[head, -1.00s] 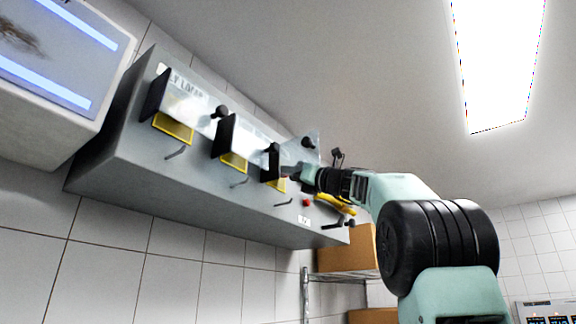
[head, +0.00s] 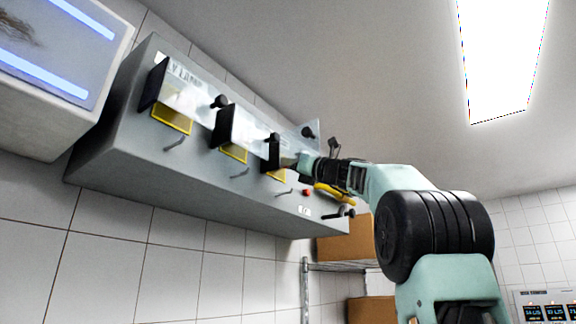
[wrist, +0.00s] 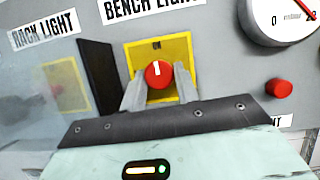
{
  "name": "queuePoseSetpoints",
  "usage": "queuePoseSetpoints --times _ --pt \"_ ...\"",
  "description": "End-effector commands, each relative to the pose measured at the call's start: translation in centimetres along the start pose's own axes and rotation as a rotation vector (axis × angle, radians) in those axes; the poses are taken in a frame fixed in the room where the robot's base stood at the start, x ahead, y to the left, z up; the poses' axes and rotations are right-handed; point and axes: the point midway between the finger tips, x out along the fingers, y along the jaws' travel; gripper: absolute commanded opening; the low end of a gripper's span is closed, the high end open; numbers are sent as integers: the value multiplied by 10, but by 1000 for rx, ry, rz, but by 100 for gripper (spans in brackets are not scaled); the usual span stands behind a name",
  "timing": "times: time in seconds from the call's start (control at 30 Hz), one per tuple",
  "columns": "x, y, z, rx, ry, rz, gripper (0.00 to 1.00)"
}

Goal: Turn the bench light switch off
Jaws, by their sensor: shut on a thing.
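The bench light switch (wrist: 157,74) is a red round knob on a yellow square plate, under a label reading BENCH LIGHT (wrist: 150,8). Its white mark points about straight up in the wrist view. My gripper (wrist: 159,92) has one finger on each side of the knob and is shut on it. In the head view my gripper (head: 295,161) reaches the grey panel box (head: 130,140) near its right part; the knob is hidden there.
A black upright plate (wrist: 98,78) stands just left of the switch, with the RACK LIGHT switch (wrist: 63,85) behind a clear cover. A gauge (wrist: 288,20) and a red button (wrist: 278,88) are to the right. A cardboard box (head: 343,248) sits below the panel.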

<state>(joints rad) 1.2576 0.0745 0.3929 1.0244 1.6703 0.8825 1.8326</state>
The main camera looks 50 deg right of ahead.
Motion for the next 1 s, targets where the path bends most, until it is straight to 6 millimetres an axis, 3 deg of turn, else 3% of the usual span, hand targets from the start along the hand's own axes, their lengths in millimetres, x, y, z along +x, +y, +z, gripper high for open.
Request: queuePoseSetpoints --times 0.27,1.0 --pt "0 -2 -1 -160 -2 68 8" --pt "2 -7 6 -807 -1 336 8"
